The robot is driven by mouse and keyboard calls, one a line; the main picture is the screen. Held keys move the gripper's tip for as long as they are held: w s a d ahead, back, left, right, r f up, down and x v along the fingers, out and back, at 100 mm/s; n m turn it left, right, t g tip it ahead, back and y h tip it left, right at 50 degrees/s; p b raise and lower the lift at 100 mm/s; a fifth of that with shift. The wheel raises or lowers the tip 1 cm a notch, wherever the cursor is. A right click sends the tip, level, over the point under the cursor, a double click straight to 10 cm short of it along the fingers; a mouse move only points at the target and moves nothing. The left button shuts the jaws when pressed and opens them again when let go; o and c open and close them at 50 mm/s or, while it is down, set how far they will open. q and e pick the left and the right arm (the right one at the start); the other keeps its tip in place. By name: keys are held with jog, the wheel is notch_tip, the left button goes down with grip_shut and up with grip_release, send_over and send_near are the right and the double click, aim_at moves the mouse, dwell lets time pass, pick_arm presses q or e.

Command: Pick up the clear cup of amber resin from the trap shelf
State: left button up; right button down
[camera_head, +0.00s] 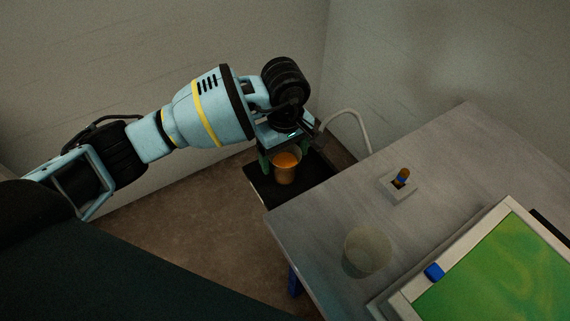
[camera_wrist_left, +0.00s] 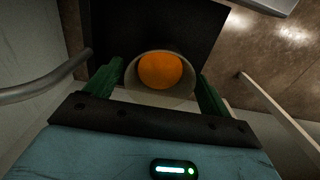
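The clear cup (camera_head: 286,173) of amber resin stands upright on the black trap shelf (camera_head: 262,191), beside the grey table. In the left wrist view the cup (camera_wrist_left: 160,93) shows from above, with orange resin inside its pale rim, over the black shelf (camera_wrist_left: 110,22). My left gripper (camera_head: 282,158) reaches down over the shelf. In the left wrist view its green fingers (camera_wrist_left: 162,78) stand apart on either side of the cup, with narrow gaps at the rim. In the head view the wrist hides part of the fingers. My right gripper is not in view.
A pale hose (camera_head: 350,116) arches behind the shelf. The grey table (camera_head: 325,215) carries an empty-looking translucent cup (camera_head: 367,253), a small white holder (camera_head: 398,190) with a brown and blue item, and a pale-framed green panel (camera_head: 500,270) with a blue clip (camera_head: 434,272).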

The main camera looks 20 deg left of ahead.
pick_arm(q)
jog(key=c, duration=0.8)
jog(key=shift+r, duration=0.1)
notch_tip(320, 180, up, 10)
